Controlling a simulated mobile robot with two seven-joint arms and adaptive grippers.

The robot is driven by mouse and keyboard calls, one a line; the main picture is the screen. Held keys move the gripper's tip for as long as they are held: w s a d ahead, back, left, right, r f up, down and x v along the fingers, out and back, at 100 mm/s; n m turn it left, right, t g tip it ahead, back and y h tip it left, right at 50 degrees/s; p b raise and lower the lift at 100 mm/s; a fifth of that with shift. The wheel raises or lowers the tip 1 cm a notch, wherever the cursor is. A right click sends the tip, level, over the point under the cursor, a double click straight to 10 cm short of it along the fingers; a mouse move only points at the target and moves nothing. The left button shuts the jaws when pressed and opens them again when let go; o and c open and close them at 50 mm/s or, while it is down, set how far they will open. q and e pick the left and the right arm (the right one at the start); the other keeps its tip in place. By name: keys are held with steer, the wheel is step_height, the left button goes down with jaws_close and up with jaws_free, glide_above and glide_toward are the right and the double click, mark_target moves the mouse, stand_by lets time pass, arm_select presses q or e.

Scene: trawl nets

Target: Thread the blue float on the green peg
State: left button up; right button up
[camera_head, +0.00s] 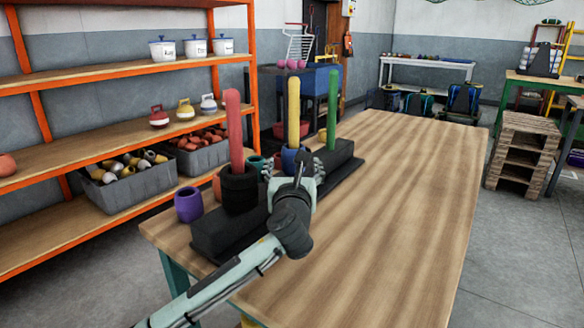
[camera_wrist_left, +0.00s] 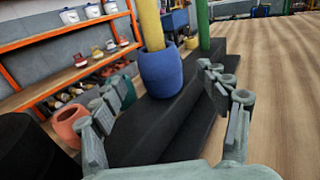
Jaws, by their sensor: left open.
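The blue float (camera_head: 289,161) is around the lower part of the yellow peg (camera_head: 293,110), down at the black base (camera_head: 225,236). In the left wrist view the blue float (camera_wrist_left: 161,75) shows upright, with the yellow peg (camera_wrist_left: 151,24) rising out of its top. The green peg (camera_head: 333,110) stands bare at the far end of the base; it also shows in the left wrist view (camera_wrist_left: 203,25). My left gripper (camera_head: 294,170) is open and empty, its fingers (camera_wrist_left: 160,92) spread on the near side of the blue float, apart from it. My right gripper is not in view.
A black float (camera_head: 239,190) sits around the red peg (camera_head: 233,130). A purple float (camera_head: 188,204), an orange float (camera_wrist_left: 70,124) and a teal float (camera_wrist_left: 126,92) stand left of the base. The wooden table (camera_head: 400,200) is clear to the right. Orange shelving (camera_head: 130,132) stands at left.

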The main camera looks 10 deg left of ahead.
mark_target(294, 135)
arm_select(q)
steer(key=x, duration=0.4)
steer(key=shift+x, duration=0.75)
steer(key=shift+c, duration=0.5)
steer(key=c, duration=1.2)
step_height(294, 135, up, 3)
steer(key=p, duration=0.3)
steer(key=shift+c, duration=0.2)
steer(key=shift+r, duration=10.55)
